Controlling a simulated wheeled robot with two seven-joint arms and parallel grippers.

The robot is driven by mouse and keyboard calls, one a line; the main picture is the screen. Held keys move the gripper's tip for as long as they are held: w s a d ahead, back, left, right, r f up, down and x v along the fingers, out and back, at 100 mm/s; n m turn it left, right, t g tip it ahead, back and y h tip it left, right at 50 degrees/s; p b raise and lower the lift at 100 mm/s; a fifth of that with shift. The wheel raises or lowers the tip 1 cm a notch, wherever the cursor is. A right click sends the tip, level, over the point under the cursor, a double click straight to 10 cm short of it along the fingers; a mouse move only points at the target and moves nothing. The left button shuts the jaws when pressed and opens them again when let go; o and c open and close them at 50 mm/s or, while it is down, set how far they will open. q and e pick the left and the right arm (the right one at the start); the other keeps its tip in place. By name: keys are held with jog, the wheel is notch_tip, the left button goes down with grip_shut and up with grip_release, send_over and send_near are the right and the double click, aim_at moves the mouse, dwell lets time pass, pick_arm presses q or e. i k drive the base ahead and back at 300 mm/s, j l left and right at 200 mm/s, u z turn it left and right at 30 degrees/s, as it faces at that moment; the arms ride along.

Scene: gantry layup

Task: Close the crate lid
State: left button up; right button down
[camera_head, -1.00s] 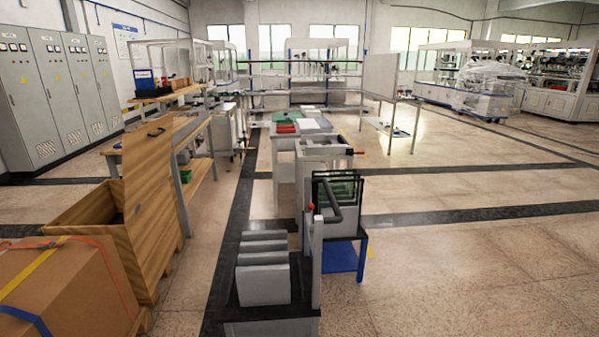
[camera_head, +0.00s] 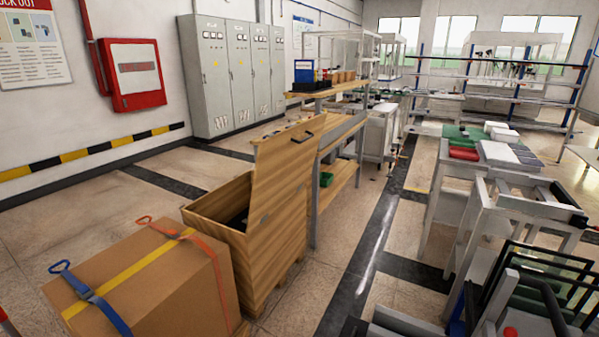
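A wooden crate (camera_head: 222,207) stands on the floor left of the middle of the head view. Its wooden lid (camera_head: 276,185) stands upright, raised along the crate's right side, so the crate is open. A small dark handle or latch (camera_head: 302,136) shows near the lid's top edge. Something dark lies inside the crate, too small to make out. Neither of my grippers shows in the head view.
A cardboard box (camera_head: 155,285) with yellow, orange and blue straps stands in front of the crate. A wooden workbench (camera_head: 340,130) stands behind the lid. A white cart (camera_head: 515,205) and dark-framed rack are at right. Floor (camera_head: 120,225) left of the crate is clear.

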aim_at(286, 159)
jog(key=i+j+u, duration=0.1)
jog(key=i+u, duration=0.7)
jog(key=i+z, duration=0.3)
jog(key=i, duration=0.2)
jog(key=i+j+z, duration=0.3)
jog(key=i, duration=0.2)
jog(key=i+l+z, duration=0.15)
jog(key=z, duration=0.25)
jog(key=i+z, duration=0.6)
jog(key=z, duration=0.25)
jog(key=i+u, duration=0.3)
jog(key=i+l+u, duration=0.1)
jog(key=u, duration=0.2)
jog(key=i+l+u, duration=0.15)
jog(key=u, duration=0.5)
